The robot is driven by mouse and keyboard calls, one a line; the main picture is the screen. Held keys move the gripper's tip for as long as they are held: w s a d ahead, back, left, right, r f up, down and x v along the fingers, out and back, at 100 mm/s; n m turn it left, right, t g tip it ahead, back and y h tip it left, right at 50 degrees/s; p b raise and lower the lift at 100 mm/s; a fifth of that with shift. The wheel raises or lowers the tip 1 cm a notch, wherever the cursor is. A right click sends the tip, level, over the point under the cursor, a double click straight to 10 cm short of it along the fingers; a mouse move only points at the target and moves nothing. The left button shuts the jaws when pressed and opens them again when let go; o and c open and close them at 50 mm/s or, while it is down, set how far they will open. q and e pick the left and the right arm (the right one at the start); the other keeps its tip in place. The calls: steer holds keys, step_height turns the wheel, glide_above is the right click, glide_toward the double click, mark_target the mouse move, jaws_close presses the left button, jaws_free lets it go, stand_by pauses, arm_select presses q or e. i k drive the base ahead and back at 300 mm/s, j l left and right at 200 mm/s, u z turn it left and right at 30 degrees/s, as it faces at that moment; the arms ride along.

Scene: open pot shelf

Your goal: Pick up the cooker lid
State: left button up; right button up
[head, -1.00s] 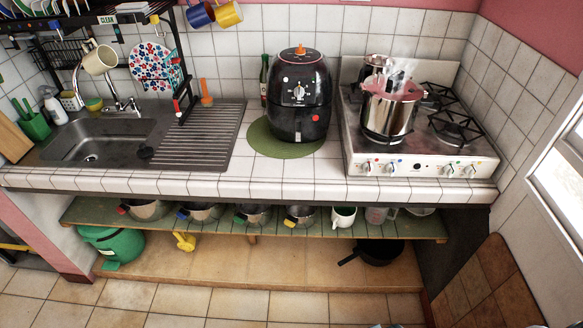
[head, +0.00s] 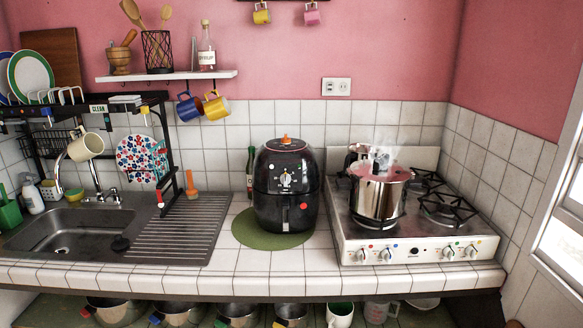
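A steaming steel pot (head: 380,195) stands on a front left burner of the stove. Something reddish shows at its top, blurred by the steam. A second steel vessel (head: 357,156) stands behind it, mostly hidden. A black round countertop cooker (head: 285,195) with a dial stands upright on a green mat (head: 246,236) left of the stove. An orange knob (head: 285,141) tops its domed upper part. I cannot tell which part is the cooker lid; no separate loose lid is clearly visible. Neither of my grippers is in view.
The white stove (head: 413,255) has free burners at right. The tiled counter (head: 290,274) is mostly clear in front. At left are a sink (head: 60,232) and dish rack (head: 90,112). A wall shelf (head: 180,76) holds a bottle and utensils. Several pots sit under the counter.

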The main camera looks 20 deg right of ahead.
mark_target(398, 173)
steer(key=z, duration=0.4)
steer(key=i+j+z, duration=0.1)
steer(key=z, duration=0.35)
steer(key=j+z, duration=0.15)
steer(key=z, duration=0.25)
steer(key=i, duration=0.05)
